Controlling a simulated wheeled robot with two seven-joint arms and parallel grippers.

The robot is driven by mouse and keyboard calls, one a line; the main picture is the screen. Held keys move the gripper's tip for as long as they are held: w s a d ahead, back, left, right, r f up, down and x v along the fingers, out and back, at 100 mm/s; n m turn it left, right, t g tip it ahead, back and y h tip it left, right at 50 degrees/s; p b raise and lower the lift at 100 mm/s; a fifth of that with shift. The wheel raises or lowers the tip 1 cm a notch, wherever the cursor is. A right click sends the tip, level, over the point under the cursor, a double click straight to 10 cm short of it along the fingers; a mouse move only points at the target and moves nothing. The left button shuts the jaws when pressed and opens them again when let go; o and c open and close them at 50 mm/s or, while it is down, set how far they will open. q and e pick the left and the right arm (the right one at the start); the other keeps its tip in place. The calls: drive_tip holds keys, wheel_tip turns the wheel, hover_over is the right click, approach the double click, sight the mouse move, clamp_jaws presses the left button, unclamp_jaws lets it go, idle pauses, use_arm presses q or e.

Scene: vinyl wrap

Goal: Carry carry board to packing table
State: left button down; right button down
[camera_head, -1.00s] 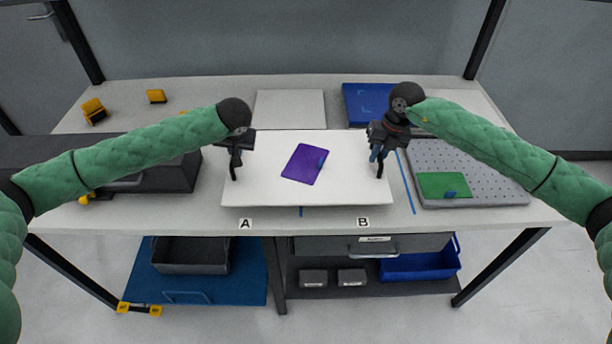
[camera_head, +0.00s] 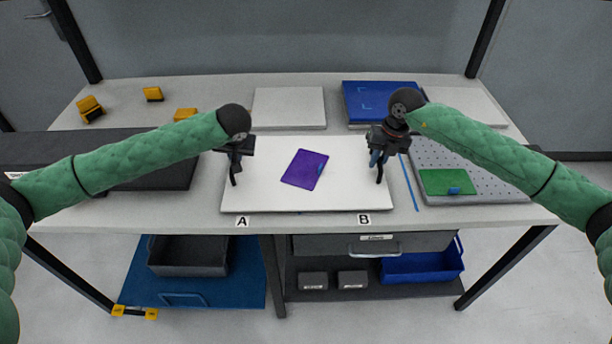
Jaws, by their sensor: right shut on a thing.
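The carry board (camera_head: 258,196) is a wide white board near the front of the light table (camera_head: 140,214), level, with a purple sheet (camera_head: 304,169) on it. My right gripper (camera_head: 378,168) is shut on the board's right edge. My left gripper (camera_head: 235,171) is at the board's left edge, its dark finger over the top and its grip matching the right one.
A grey perforated panel (camera_head: 487,160) with a green sheet (camera_head: 446,181) lies to the right. A white panel (camera_head: 289,108) and a blue panel (camera_head: 376,97) lie behind. A dark box (camera_head: 165,179) and several yellow blocks (camera_head: 88,110) are at left. Labels A and B mark the front edge.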

use_arm(q)
drive_tip(key=shift+f+b, duration=0.35)
drive_tip(key=shift+f, duration=0.1)
use_arm(e)
drive_tip(key=shift+f, duration=0.45)
use_arm(q)
drive_tip(key=c, duration=1.5)
unclamp_jaws()
use_arm(e)
drive_tip(key=c, duration=1.5)
unclamp_jaws()
use_arm(q)
drive_tip(key=shift+o, duration=0.2)
use_arm(e)
drive_tip(key=shift+o, duration=0.2)
use_arm(q)
drive_tip(key=shift+r, duration=0.15)
use_arm(e)
drive_tip(key=shift+d+r, duration=0.1)
drive_tip(key=shift+r, duration=0.4)
use_arm(q)
drive_tip(key=v, duration=1.1)
drive_tip(key=shift+s+r, duration=0.2)
drive_tip(key=shift+r, duration=0.1)
use_arm(e)
wheel_tip(320, 180, up, 11)
drive_tip(key=d, duration=0.2)
